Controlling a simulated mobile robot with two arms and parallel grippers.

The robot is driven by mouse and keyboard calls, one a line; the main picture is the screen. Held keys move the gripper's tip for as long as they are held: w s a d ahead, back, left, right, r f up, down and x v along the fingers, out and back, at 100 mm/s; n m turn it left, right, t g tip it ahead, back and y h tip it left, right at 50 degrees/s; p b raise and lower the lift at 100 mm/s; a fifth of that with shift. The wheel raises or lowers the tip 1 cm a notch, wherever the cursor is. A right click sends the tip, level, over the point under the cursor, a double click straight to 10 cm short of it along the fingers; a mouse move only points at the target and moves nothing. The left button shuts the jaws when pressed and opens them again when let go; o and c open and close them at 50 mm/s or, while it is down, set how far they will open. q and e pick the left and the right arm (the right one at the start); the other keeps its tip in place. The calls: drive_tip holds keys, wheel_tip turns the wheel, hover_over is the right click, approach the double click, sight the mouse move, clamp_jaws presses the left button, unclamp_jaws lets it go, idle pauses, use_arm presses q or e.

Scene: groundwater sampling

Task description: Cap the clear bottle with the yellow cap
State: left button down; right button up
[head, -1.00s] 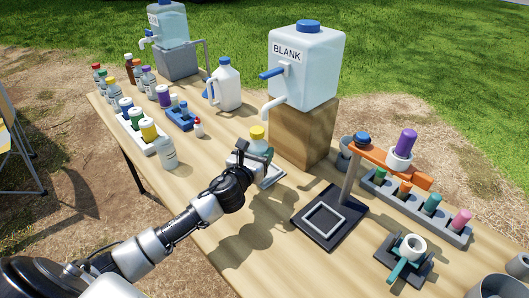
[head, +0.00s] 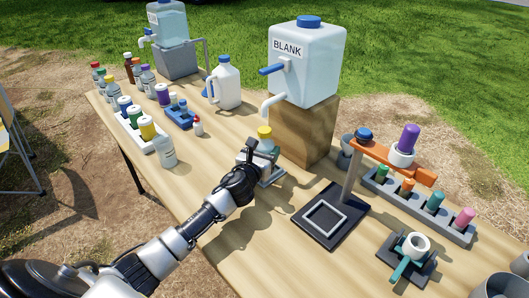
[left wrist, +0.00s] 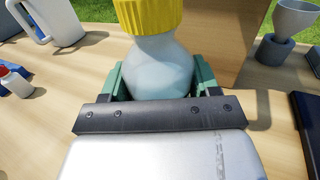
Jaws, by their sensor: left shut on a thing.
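The clear bottle (head: 266,146) stands upright below and in front of the BLANK tank's spigot. The yellow cap (head: 264,132) sits on top of its neck; how tightly it is seated I cannot tell. In the left wrist view the ribbed yellow cap (left wrist: 150,14) is at the top edge, above the pale bottle body (left wrist: 158,66). My left gripper (head: 258,160) is shut on the bottle, with green fingers on both sides of its body in the left wrist view (left wrist: 160,82). The bottle's base is hidden. My right gripper is not in view.
The BLANK tank (head: 305,65) stands on a wooden block (head: 303,135) just behind the bottle. A white jug (head: 226,85) and small bottles are to the left. A black stand (head: 328,215) with an orange arm (head: 385,158) and a grey rack (head: 455,232) are to the right.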

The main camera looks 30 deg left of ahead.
use_arm(q)
drive_tip(key=shift+r, duration=0.15)
drive_tip(key=shift+c, duration=2)
unclamp_jaws()
drive_tip(key=shift+f, duration=0.2)
drive_tip(key=shift+o, duration=0.8)
drive_tip(key=shift+r, duration=0.15)
drive_tip(key=shift+s, duration=0.25)
drive_tip(key=s, duration=1.1)
drive_tip(key=shift+s+d, duration=0.3)
